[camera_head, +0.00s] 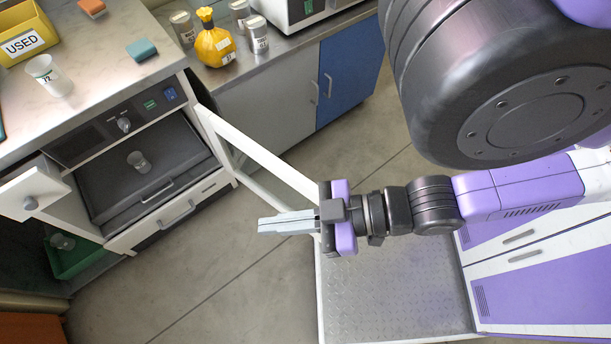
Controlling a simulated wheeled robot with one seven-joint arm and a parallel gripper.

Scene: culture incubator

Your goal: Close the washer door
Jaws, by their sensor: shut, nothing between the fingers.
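The washer (92,136) is a built-in unit at the left under the counter, with a dark control panel, a knob and a dark interior. Its white-framed door (258,150) stands open, reaching from the unit's right side out toward my arm. Inside the frame the door looks see-through. A dark rack (105,203) in the opening holds a small beaker (138,162). My gripper (262,226) is shut and empty, pointing left. In the picture it lies just below the door's outer end and overlaps its lower bar; I cannot tell whether they touch.
A white door or drawer front with a knob (31,202) juts out at far left, near a green bin (75,258). The counter holds a cup (50,76), sponges and a yellow "USED" bin (22,38). Clear floor (200,290) lies below my gripper.

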